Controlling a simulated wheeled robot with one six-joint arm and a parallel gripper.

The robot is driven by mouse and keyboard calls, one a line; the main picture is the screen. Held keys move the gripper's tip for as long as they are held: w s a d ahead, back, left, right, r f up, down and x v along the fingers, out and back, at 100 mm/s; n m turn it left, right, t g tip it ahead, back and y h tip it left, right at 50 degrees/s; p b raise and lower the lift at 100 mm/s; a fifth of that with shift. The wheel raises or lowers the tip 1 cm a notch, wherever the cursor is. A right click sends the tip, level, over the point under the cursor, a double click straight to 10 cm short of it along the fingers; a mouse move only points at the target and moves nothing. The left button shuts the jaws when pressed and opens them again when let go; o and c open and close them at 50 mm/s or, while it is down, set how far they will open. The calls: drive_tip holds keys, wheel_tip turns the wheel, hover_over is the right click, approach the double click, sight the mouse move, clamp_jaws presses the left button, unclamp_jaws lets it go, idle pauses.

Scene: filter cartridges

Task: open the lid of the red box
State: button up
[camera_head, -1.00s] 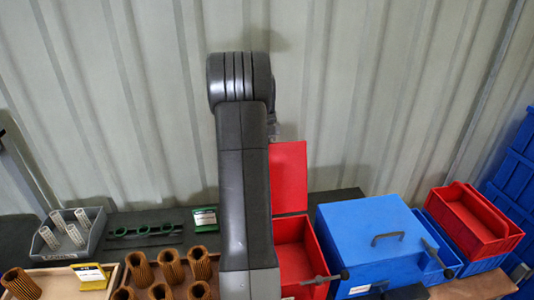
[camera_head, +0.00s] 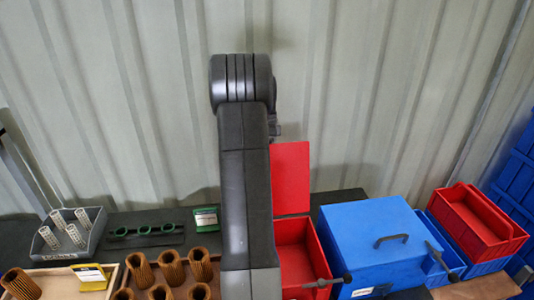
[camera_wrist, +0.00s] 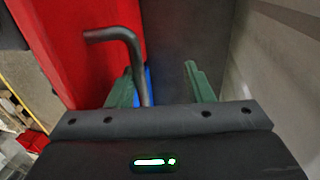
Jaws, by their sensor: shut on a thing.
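The red box (camera_head: 293,230) stands in the middle of the bench in the head view, partly behind my arm. Its red lid (camera_head: 291,178) stands up at the back, and the box's inside shows. In the wrist view the red lid (camera_wrist: 55,45) fills the upper left, with a bent grey handle (camera_wrist: 134,52) on it. My gripper (camera_wrist: 158,72), with green fingers, is shut on this handle, whose bar runs down between the fingers. My arm hides the gripper and handle in the head view.
A blue box (camera_head: 375,245) with a closed lid stands right of the red box, with red bins (camera_head: 478,228) beyond. Brown filter cartridges (camera_head: 172,266) and a grey tray (camera_head: 75,240) are on the left. A corrugated wall rises behind the bench.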

drive_tip(key=shift+w+r, duration=0.1)
drive_tip(key=shift+w, duration=0.05)
drive_tip(key=b+v, duration=0.1)
drive_tip(key=v, duration=1.2)
drive_tip(key=shift+r, duration=0.35)
drive_tip(key=shift+f, duration=0.15)
drive_tip(key=x, duration=1)
drive_tip(key=shift+d, duration=0.1)
